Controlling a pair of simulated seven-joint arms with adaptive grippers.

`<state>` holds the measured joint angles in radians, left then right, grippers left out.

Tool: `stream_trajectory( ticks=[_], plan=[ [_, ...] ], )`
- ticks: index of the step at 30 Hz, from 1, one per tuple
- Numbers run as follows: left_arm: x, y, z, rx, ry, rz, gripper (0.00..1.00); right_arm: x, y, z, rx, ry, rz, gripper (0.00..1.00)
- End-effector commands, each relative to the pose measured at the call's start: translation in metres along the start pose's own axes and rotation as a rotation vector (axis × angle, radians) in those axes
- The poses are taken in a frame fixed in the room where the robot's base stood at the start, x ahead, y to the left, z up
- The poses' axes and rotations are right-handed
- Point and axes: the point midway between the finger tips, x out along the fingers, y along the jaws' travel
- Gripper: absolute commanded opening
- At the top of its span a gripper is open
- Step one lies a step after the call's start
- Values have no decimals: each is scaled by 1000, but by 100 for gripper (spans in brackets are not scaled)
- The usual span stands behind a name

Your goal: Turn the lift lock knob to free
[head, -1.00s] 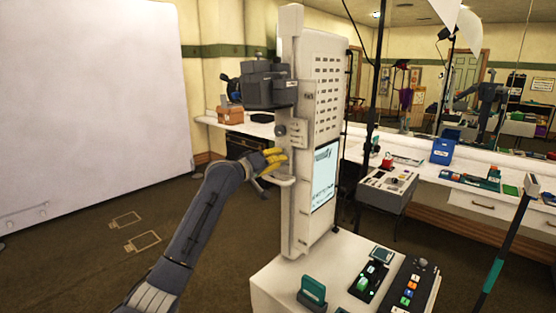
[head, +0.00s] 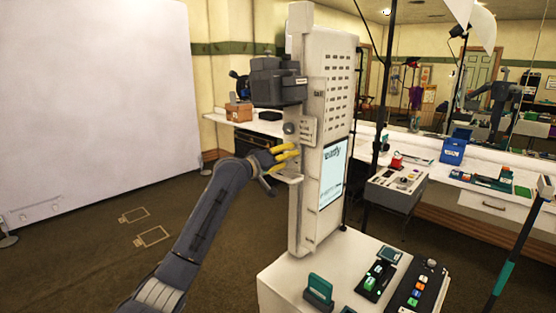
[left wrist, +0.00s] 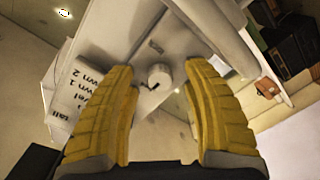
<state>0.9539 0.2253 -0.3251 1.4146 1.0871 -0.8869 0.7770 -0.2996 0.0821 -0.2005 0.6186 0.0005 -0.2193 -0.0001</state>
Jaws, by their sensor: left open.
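The lift lock knob (head: 290,128) is a small grey round knob on the side of the white column (head: 325,90), below the dark camera head. In the left wrist view the knob (left wrist: 159,75) is a pale cylinder on a plate, between and beyond my yellow fingers. My left gripper (head: 288,152) is just below the knob in the head view. In the left wrist view its fingers (left wrist: 160,70) are spread apart with nothing held. I cannot tell which setting the knob is at. My right gripper is not in view.
A dark box-shaped head (head: 277,80) sits on the column above the knob. A white handle bar (head: 285,177) sticks out below my gripper. A printed label (left wrist: 82,90) is beside the knob. The white base (head: 290,285) carries a control panel. Open floor lies left.

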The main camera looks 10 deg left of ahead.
Motion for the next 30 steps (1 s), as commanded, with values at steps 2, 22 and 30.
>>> stream_trajectory(
  ticks=[2, 22, 30],
  plan=[
    [-6, -1, 0, 1, 1, 0, 49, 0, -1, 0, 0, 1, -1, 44],
    [-104, -1, 0, 2, 1, -2, 49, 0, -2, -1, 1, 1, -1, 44],
    [-117, 0, 0, 0, 0, -1, 49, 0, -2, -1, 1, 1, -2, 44]
  ],
)
